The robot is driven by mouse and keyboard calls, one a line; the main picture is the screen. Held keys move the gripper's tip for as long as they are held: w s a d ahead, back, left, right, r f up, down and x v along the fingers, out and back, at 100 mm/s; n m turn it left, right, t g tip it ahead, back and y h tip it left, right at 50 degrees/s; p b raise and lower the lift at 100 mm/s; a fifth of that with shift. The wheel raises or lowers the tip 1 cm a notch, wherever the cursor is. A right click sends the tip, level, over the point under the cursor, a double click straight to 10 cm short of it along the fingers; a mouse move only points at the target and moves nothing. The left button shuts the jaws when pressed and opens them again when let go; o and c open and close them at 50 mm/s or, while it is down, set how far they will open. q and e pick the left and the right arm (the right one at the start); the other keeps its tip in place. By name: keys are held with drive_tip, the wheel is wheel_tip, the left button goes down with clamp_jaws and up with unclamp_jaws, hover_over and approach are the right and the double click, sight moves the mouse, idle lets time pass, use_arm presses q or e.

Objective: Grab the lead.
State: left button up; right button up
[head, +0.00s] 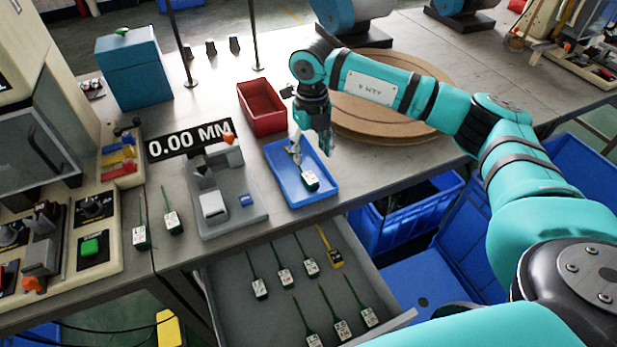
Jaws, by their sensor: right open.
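Several leads show, each a thin green cable with a white plug. One lead (310,180) lies in the blue tray (322,197); part of its cable is hidden behind my gripper. My right gripper (313,156) points down over this tray, its fingers apart, just above and behind the plug. I cannot tell whether a finger touches the cable. Two more leads (139,236) (172,222) lie on the bench at the left. Several others (283,277) lie in the open drawer (235,318). My left gripper is not in view.
A grey measuring fixture (230,219) with a "0.00 MM" display stands left of the tray. A red bin (262,108) is behind it, and a round wooden board (385,115) lies right. A yellow tool (330,250) lies in the drawer. A machine with a green button (92,246) stands left.

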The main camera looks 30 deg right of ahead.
sight(309, 177)
drive_tip(key=f, duration=0.6)
drive_tip(key=f+p, duration=0.1)
drive_tip(key=f, duration=0.2)
drive_tip(key=shift+a+f, duration=0.2)
drive_tip(key=shift+a, duration=0.05)
drive_tip(key=c, duration=1.1)
clamp_jaws()
drive_tip(key=shift+r, duration=0.1)
